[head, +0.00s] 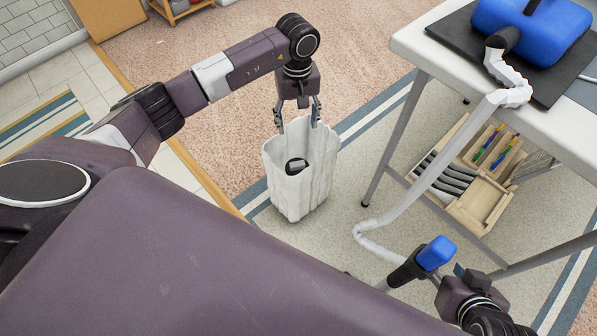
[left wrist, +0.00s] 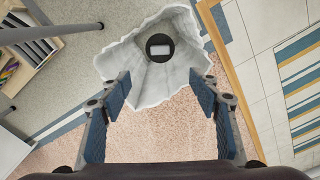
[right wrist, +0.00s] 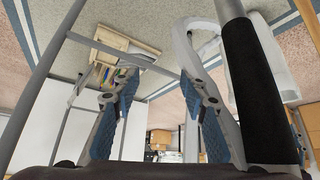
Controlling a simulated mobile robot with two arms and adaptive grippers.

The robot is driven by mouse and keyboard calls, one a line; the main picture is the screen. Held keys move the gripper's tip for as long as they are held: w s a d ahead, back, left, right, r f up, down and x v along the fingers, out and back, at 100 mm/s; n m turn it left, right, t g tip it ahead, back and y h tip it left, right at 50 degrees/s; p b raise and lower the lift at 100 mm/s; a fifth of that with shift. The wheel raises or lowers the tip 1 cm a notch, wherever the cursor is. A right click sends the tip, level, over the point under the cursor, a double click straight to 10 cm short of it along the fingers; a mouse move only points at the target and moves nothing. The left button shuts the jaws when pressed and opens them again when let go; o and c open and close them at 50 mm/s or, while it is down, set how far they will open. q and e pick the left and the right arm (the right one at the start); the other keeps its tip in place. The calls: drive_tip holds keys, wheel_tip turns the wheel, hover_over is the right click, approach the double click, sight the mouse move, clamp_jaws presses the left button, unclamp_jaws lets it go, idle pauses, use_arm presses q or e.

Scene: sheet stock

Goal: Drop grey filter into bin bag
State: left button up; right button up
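The bin bag (head: 278,188) is a white, open-topped bag standing upright on the floor, and it also shows in the left wrist view (left wrist: 120,62). A dark round piece with a light grey face, which looks like the grey filter (head: 296,166), is inside the bag; it also shows in the left wrist view (left wrist: 159,46). My left gripper (head: 297,118) points down over the bag's mouth, open and empty, apart from the filter. My right gripper (right wrist: 160,98) is open, with nothing between its fingers; the head view shows only part of it, at the lower right.
A white table (head: 440,50) at the right carries a blue vacuum body (head: 535,28) on a black mat. Its pale hose (head: 425,180) hangs down to a black handle (right wrist: 255,90) beside my right gripper. A wooden tray (head: 480,200) sits on the table's lower shelf.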

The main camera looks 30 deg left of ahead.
use_arm(q)
wheel_tip(320, 180, up, 12)
idle(0.7)
drive_tip(key=shift+s, duration=0.1)
idle(0.3)
